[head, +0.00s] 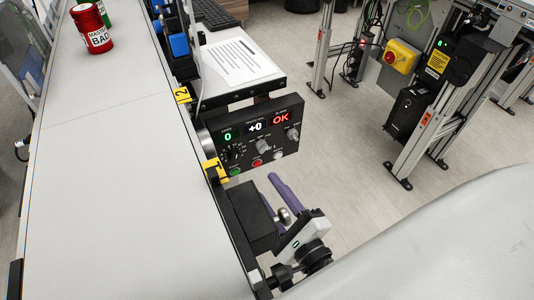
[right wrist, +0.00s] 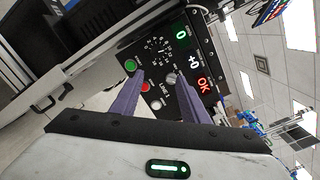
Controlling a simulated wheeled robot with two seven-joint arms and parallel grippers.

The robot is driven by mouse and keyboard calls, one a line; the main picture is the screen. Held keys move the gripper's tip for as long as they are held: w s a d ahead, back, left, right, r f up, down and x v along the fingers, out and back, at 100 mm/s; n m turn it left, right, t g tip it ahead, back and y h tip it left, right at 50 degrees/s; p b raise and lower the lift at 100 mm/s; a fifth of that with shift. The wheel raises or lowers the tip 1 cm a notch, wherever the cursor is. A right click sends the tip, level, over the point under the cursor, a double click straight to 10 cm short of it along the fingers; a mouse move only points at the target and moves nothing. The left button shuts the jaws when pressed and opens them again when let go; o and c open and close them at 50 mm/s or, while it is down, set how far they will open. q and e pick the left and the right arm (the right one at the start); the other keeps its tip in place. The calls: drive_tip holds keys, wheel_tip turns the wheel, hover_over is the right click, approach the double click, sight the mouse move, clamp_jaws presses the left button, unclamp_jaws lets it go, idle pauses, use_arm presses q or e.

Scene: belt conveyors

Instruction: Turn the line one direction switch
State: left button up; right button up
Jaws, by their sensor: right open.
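The black control panel (head: 213,141) stands beside the conveyor in the head view and fills the middle of the right wrist view (right wrist: 205,113). It has a scaled dial (head: 232,151), a grey middle knob (head: 263,146) and a right-hand knob (head: 292,134). Their labels are too small to read, so I cannot tell which is the direction switch. My right gripper (head: 268,185) is open and empty in front of the panel. In the right wrist view the middle knob (right wrist: 171,77) shows between the purple fingertips, nearer the right one. The right finger hides the right-hand knob there. My left gripper is out of view.
Green (head: 235,172), red (head: 257,163) and white (head: 278,155) buttons line the panel's lower edge. The panel's displays read 0, +0 and OK. The pale conveyor belt (head: 120,150) runs along the left, carrying a red can (head: 91,28). Open floor lies right of the panel.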

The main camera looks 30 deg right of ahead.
sight(264, 151)
drive_tip(key=w+d+m+h, duration=0.1)
drive_tip(key=w, duration=0.2)
drive_tip(key=w+d+m+p, duration=0.1)
drive_tip(key=w+d+m, duration=0.1)
drive_tip(key=w, duration=0.1)
drive_tip(key=w+d+m+h, duration=0.1)
drive_tip(key=w+m, duration=0.1)
drive_tip(key=w, duration=0.1)
drive_tip(key=shift+d+r+h, duration=0.15)
drive_tip(key=shift+r+h, duration=0.05)
drive_tip(key=shift+h, duration=0.1)
drive_tip(key=shift+w+d, duration=0.1)
drive_tip(key=shift+w, duration=0.65)
drive_tip(key=c, duration=0.9)
drive_tip(key=shift+c, duration=0.6)
